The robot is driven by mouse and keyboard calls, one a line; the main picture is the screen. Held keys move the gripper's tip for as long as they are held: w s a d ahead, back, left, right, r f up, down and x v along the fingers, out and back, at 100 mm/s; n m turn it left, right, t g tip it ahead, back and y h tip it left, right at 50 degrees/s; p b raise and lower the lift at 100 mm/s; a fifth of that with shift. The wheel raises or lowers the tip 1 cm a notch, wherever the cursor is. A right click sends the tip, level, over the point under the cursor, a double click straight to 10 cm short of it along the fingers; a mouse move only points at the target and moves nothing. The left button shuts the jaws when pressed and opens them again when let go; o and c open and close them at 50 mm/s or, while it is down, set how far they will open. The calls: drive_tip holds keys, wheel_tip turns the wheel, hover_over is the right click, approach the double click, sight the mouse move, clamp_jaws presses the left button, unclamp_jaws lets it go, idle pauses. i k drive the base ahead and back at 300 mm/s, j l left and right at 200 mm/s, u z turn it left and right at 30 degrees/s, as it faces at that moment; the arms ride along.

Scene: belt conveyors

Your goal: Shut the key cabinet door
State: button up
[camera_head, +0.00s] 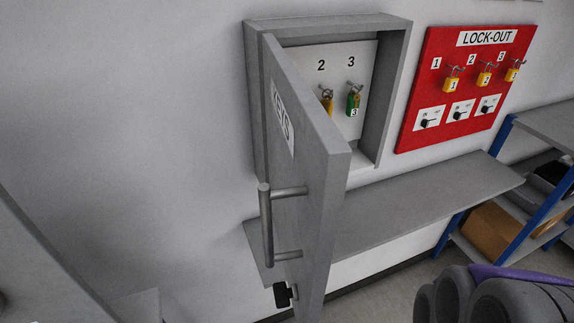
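The grey key cabinet (392,85) is mounted on the white wall at the upper middle. Its door (305,170), labelled "KEYS", is hinged on the left and stands wide open, swung out toward me. A grey bar handle (265,225) is on the door's outer face, low down, with a small black latch or lock (284,294) below it. Inside, numbers 2 and 3 show above a yellow padlock (327,103) and a green padlock (354,103); the door hides the left part of the interior. I cannot make out my gripper in this view.
A grey shelf (430,200) runs along the wall below the cabinet. A red lock-out board (420,85) with yellow padlocks hangs to the right. A blue-framed rack (545,205) holds a cardboard box. Dark grey rounded parts (500,300), unidentified, fill the lower right corner.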

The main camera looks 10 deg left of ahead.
sight(310, 159)
drive_tip(key=k+l, duration=0.3)
drive_tip(key=k, duration=0.15)
drive_tip(key=k+l+u, duration=0.1)
drive_tip(key=k+l, duration=0.2)
drive_tip(key=k, duration=0.2)
